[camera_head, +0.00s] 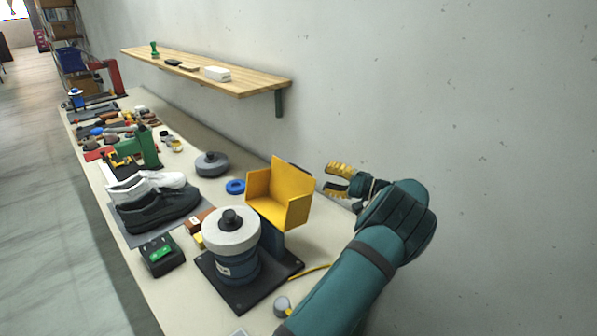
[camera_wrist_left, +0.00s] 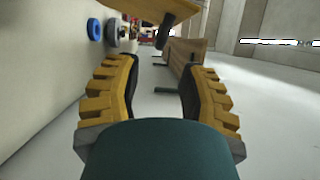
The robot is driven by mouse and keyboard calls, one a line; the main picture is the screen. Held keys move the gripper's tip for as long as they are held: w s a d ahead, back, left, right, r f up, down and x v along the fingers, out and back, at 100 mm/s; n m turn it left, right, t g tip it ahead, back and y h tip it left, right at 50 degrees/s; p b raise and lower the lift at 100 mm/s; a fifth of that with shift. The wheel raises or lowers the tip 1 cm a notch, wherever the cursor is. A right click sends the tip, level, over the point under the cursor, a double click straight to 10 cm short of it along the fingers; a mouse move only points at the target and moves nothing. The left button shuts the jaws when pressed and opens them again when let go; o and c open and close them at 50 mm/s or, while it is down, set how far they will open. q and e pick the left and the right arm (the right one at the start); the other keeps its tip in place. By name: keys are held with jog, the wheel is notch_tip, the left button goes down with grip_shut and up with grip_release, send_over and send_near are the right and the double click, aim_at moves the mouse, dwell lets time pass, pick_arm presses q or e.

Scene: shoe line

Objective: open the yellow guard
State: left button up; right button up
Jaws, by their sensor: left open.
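The yellow guard (camera_head: 282,197) is an angular sheet with side panels on a grey-blue post, behind and right of the machine (camera_head: 232,262). The machine's white round top (camera_head: 231,230) is uncovered from above. Part of the guard also shows at the top of the left wrist view (camera_wrist_left: 158,10). My left gripper (camera_head: 328,180) is open and empty, right of the guard and apart from it, near the wall. In the left wrist view its yellow fingers are spread, with the guard beyond the fingertips. My right gripper is not in view.
Two shoes (camera_head: 157,208) lie on a grey mat left of the machine. A black box with a green display (camera_head: 161,254) and a blue ring (camera_head: 235,186) are nearby. A wooden shelf (camera_head: 205,75) is on the wall behind. Several tools crowd the far bench.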

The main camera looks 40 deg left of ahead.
pick_arm(q)
send_over(284, 190)
jog(key=w+d, duration=0.2)
jog(key=w, duration=0.3)
jog(key=shift+s+a, duration=0.2)
jog(key=shift+s, duration=0.05)
grip_shut()
